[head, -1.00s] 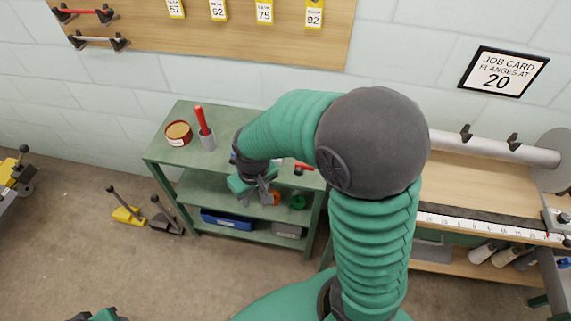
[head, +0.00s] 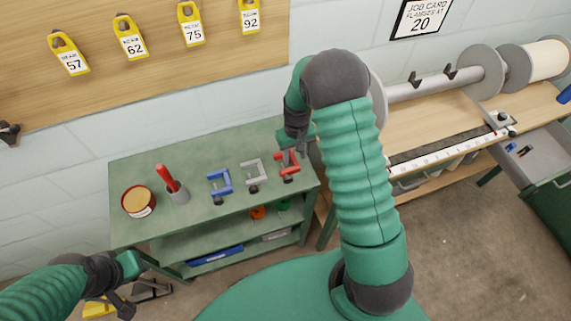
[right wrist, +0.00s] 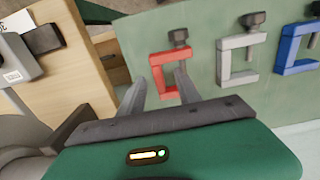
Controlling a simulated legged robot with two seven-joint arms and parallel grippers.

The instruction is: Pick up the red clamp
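The red clamp (head: 287,166) lies on the green bench top near its right end, at the right of a row of clamps. In the right wrist view the red clamp (right wrist: 164,76) is just beyond the fingertips. My right gripper (head: 301,150) is over the bench, at the clamp's upper right. In the right wrist view its two fingers (right wrist: 160,78) are apart, one on the left of the clamp and one over its near right part, with nothing held. My left gripper (head: 127,288) is low at the left, away from the bench; its fingers are too small to judge.
A grey clamp (head: 253,176) and a blue clamp (head: 220,186) lie left of the red one. A round tin (head: 138,201) and a grey cup with a red-handled tool (head: 176,190) stand farther left. A wooden bench with a metal roller (head: 420,88) is close on the right.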

